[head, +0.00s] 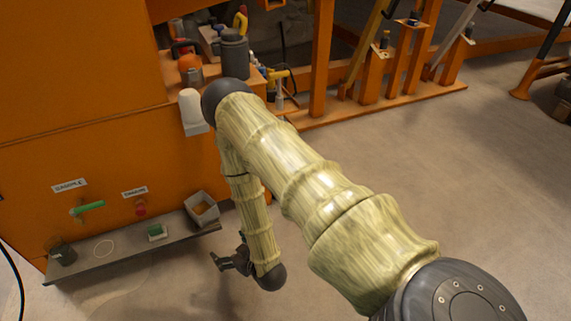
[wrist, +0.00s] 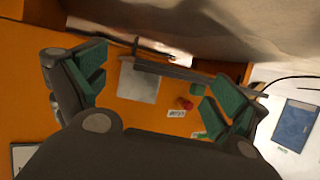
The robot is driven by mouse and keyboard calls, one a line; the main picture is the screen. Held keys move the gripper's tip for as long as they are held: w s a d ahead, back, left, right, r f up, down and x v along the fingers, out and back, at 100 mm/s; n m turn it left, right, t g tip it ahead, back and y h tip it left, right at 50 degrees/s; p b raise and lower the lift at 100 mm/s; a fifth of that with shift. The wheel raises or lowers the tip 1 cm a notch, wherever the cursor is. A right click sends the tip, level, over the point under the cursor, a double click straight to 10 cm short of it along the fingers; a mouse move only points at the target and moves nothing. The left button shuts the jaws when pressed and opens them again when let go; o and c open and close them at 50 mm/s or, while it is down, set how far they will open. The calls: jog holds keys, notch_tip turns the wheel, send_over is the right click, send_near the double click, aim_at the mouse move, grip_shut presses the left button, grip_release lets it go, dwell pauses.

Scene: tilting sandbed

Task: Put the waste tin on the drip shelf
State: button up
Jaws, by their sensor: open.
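The drip shelf (head: 125,258) is a long grey ledge low on the orange wall. On it a dark round tin (head: 63,254) stands at the left end and a grey square open container (head: 201,208) at the right end. I cannot tell for sure which is the waste tin. My gripper (head: 226,256) hangs low, right of and in front of the shelf's right end. In the wrist view it is open and empty, its green-padded fingers (wrist: 158,85) spread apart. The square container (wrist: 139,84) seems to show between them, beside the dark shelf edge (wrist: 185,72).
A pale ring mark (head: 104,248) and a small green-topped block (head: 157,232) are on the shelf. A green lever (head: 88,208) and red knob (head: 141,209) stick out above it. A white cylinder (head: 192,111) sits higher up. Floor (head: 390,180) to the right is clear.

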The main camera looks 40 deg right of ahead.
jog(key=s+f+m+g+h, duration=0.1)
jog(key=s+g, duration=1.2)
jog(key=s, duration=1.7)
jog(key=shift+s+f+h, duration=0.3)
jog(key=shift+s+f, duration=0.05)
jog(key=shift+f, duration=0.1)
